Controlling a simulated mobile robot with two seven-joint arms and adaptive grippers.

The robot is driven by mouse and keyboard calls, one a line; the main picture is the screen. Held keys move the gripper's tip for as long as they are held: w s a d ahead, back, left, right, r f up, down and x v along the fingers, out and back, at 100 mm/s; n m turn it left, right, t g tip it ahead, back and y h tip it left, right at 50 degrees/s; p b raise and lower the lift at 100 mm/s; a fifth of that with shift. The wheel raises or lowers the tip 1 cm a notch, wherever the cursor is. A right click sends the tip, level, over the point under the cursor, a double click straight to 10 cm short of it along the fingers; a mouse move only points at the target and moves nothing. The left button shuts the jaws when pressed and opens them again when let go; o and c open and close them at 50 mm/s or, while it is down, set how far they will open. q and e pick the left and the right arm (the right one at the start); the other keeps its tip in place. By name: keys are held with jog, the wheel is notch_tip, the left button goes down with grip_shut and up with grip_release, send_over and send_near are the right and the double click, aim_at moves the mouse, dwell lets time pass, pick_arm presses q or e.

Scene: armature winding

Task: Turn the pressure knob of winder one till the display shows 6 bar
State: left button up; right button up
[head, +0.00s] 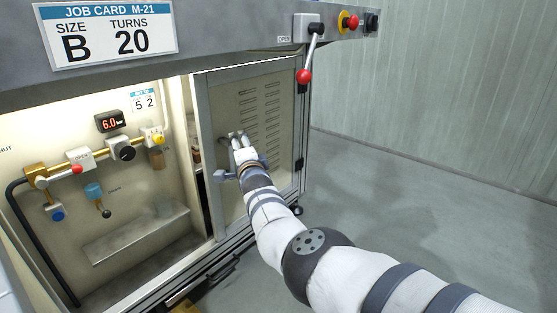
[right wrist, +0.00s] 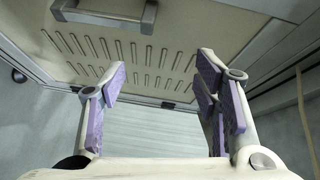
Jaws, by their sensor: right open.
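The display (head: 109,121) inside the open lit cabinet bay reads 6.0 in red digits. The black pressure knob (head: 121,148) sits just below it on a brass pipe, with nothing touching it. My right gripper (head: 238,138) is to the right of the knob, in front of the slotted cabinet door. In the right wrist view my right gripper (right wrist: 158,92) has its purple-padded fingers wide apart with nothing between them. My left gripper is not in view.
The slotted door panel (right wrist: 140,50) with a grey bar handle (right wrist: 104,14) faces the wrist camera. A red-handled valve (head: 77,169), a yellow knob (head: 158,139) and a blue knob (head: 57,214) share the pipework. A red-ball lever (head: 304,76) hangs above. Floor at right is clear.

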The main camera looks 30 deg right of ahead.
jog(key=s+d+f+m+g+h, duration=0.2)
jog(key=d+m, duration=0.4)
jog(key=d, duration=0.4)
jog(key=shift+s+f+h, duration=0.6)
jog(key=shift+s+f, duration=0.1)
jog(key=shift+f, duration=0.25)
